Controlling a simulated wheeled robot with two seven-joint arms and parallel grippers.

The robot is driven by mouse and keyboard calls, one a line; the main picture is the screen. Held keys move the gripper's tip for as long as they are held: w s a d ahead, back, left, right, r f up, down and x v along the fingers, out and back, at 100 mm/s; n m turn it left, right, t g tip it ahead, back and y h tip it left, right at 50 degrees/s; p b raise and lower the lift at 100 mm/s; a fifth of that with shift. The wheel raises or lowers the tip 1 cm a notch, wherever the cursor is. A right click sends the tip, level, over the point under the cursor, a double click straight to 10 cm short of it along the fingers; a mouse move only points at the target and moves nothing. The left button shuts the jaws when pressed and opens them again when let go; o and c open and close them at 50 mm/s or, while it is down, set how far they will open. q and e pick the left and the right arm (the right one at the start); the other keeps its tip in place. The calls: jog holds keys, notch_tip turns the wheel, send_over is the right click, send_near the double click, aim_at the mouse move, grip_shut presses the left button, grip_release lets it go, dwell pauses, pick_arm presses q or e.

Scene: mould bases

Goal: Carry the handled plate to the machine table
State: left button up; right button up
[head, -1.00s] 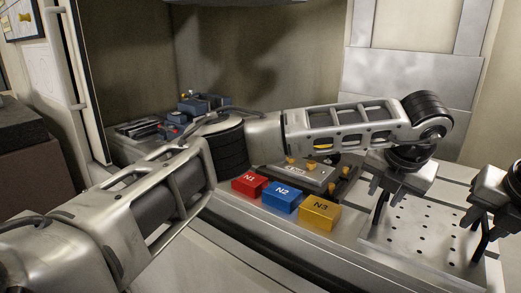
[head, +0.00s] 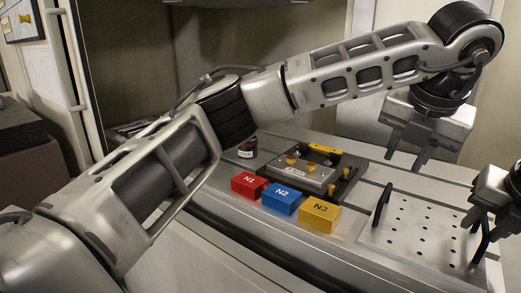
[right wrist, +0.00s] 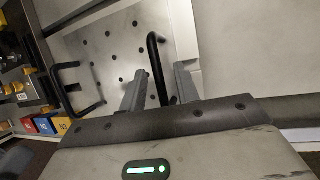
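The handled plate (head: 412,228) is a light metal plate with rows of holes, lying flat on the slotted machine table (head: 375,165). It also shows in the right wrist view (right wrist: 100,45). Its left black handle (head: 383,203) stands free. My left gripper (head: 405,160) is open and empty, above and behind that handle. My right gripper (head: 478,222) is at the right handle (head: 485,247). In the right wrist view its fingers (right wrist: 161,92) are apart, with the right handle (right wrist: 153,55) showing between them; I cannot tell whether they touch it.
Red N1 (head: 249,185), blue N2 (head: 281,198) and yellow N3 (head: 313,213) blocks stand left of the plate.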

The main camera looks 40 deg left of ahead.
jog(key=v, duration=1.1)
jog(key=shift+s+r, duration=0.15)
jog(key=shift+r, duration=0.15)
jog(key=shift+d, duration=0.15)
